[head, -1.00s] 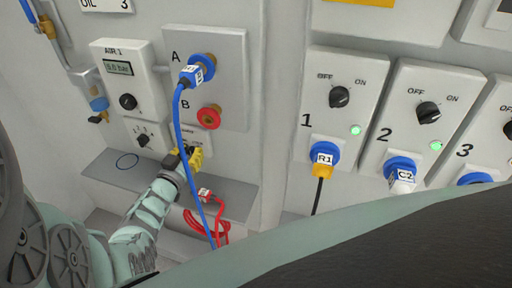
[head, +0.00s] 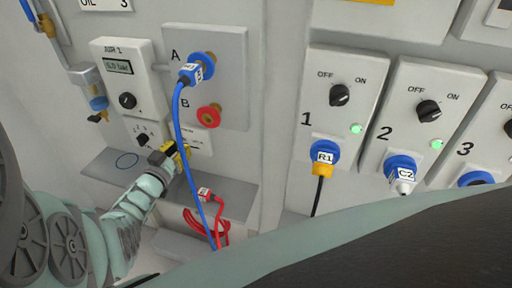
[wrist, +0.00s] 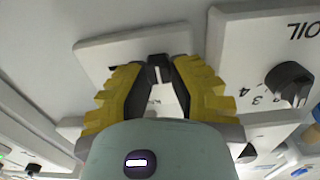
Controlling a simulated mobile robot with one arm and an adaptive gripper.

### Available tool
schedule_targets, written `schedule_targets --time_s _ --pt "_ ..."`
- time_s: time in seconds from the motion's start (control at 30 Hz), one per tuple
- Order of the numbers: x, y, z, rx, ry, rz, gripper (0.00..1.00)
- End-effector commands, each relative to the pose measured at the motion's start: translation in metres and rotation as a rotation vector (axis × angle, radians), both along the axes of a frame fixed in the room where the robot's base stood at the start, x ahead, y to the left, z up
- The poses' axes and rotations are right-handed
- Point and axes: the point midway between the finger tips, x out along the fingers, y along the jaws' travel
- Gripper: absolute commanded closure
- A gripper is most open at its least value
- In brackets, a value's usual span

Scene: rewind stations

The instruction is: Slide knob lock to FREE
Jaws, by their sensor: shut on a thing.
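My gripper (head: 171,154), with yellow fingers, is at a small white plate (head: 199,141) right of the small selector knob (head: 143,140). The lock's FREE marking cannot be read. In the wrist view a black knob (wrist: 288,82) with numbers beside it stands to the right.
A blue hose (head: 178,125) hangs from port A, just right of my gripper. A red plug with a coiled red hose (head: 204,194) lies on the grey shelf (head: 238,192) below. The AIR 1 unit (head: 122,80) is above left. Station panels 1 and 2 are at right.

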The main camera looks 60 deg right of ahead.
Motion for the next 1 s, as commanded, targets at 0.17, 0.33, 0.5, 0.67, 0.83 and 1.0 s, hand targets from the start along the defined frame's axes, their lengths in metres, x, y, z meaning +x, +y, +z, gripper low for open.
schedule_targets --time_s 0.17,0.33,0.5,0.67,0.83,1.0 --pt "0.003 0.003 -0.003 0.011 0.003 0.012 1.0" --pt "0.004 0.003 -0.003 0.011 0.003 0.013 0.68" --pt "0.003 0.003 -0.002 0.007 0.002 0.011 0.51" --pt "0.003 0.003 -0.001 0.006 0.001 0.011 0.47" --pt "0.003 0.002 -0.001 0.005 0.0 0.01 0.47" --pt "-0.006 -0.001 -0.002 0.005 0.0 0.006 0.47"
